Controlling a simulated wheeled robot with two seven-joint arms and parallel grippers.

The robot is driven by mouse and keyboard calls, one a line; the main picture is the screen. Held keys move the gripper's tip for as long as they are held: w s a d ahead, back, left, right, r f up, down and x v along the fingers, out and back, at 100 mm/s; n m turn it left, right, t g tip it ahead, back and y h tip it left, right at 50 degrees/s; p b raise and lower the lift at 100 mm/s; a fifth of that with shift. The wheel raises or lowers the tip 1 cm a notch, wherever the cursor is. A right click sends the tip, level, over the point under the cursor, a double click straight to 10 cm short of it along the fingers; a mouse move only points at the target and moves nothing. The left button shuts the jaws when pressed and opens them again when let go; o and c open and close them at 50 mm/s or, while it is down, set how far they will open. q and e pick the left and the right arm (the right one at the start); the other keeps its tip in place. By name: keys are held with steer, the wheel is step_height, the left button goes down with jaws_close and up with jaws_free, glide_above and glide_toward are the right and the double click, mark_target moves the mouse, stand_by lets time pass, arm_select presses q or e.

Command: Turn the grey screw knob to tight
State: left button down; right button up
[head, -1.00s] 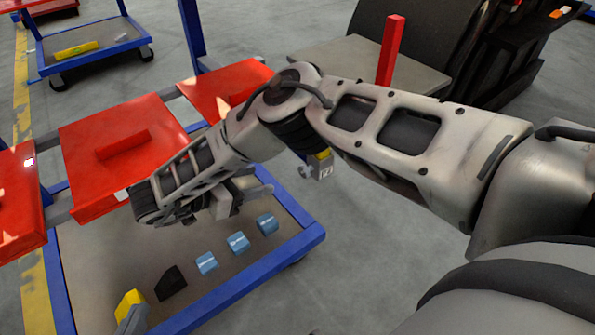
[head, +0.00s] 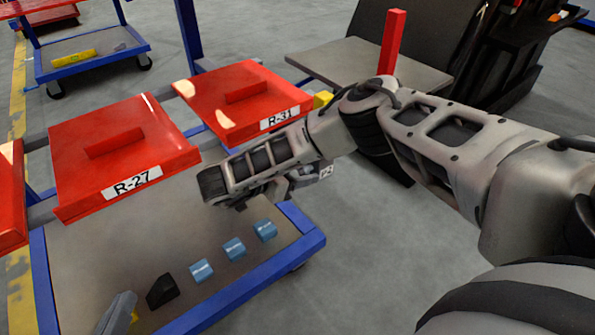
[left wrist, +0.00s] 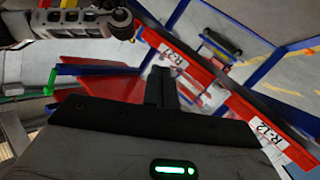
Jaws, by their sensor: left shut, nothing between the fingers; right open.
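I cannot make out the grey screw knob in either view. My left gripper (left wrist: 162,88) shows in the left wrist view as dark fingers closed together with nothing between them, in front of red panels. In the head view, the grey part at the bottom left (head: 118,312) looks like its tip, partly covering a yellow block. My right gripper (head: 292,184) is open and empty. It is partly hidden under my right forearm, above the right end of the blue cart (head: 240,304).
Red panels marked R-27 (head: 120,150) and R-31 (head: 235,95) hang over the cart. Several small blue blocks (head: 234,248) and a black block (head: 162,290) lie on it. A red post (head: 392,42) stands behind my right arm. Grey floor right of the cart is clear.

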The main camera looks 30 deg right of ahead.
steer(key=c, duration=0.9)
steer(key=shift+c, duration=0.2)
